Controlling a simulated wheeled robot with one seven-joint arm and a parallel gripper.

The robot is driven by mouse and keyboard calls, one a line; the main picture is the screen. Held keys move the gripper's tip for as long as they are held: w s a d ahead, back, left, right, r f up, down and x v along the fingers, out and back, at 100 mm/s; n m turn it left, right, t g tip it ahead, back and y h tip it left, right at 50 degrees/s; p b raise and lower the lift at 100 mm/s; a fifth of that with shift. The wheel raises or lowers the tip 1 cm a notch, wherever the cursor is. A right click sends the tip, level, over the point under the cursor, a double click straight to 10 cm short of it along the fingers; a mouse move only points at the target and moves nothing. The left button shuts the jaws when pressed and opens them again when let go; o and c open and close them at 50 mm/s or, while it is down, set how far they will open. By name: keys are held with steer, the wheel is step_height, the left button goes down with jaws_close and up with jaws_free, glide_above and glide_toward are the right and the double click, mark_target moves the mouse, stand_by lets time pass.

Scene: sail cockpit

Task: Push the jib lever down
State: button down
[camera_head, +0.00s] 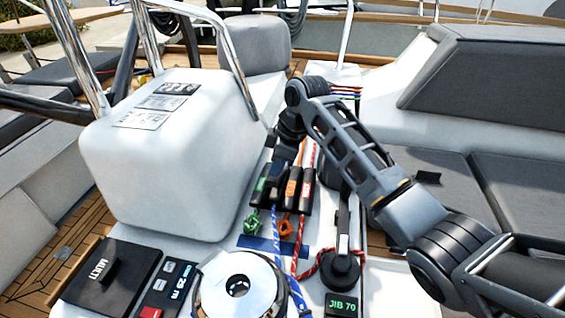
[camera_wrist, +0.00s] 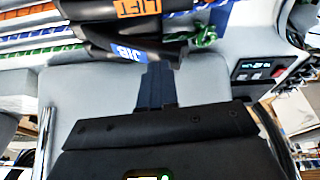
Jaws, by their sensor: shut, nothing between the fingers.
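The jib lever (camera_wrist: 126,50) is a black clutch lever with a blue JIB label, at the top middle of the wrist view. It lies beside the LIFT lever (camera_wrist: 135,8), which has an orange label. My gripper (camera_wrist: 158,68) is shut and empty, its dark fingertips right at the end of the jib lever; I cannot tell whether they touch it. In the head view my gripper (camera_head: 274,190) reaches down over the clutch row and mostly hides the jib lever. The orange lever (camera_head: 292,188) and red lever (camera_head: 307,188) stand just to its right.
Green, blue, orange and red ropes run through the clutches. A chrome winch (camera_head: 238,284) stands in front, with a JIB 70 display (camera_head: 342,307) to its right. A white console (camera_head: 170,165) rises close on the left. Grey cushions (camera_head: 520,190) lie at right.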

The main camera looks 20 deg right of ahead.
steer(key=s+a+f+t+h, duration=0.2)
steer(key=s+f+t, duration=0.1)
steer(key=f, duration=0.3)
steer(key=shift+s+a+f+n+b, duration=0.2)
steer(key=shift+s+f+n+b, duration=0.15)
steer(key=shift+n+b, duration=0.1)
steer(key=shift+f, duration=0.1)
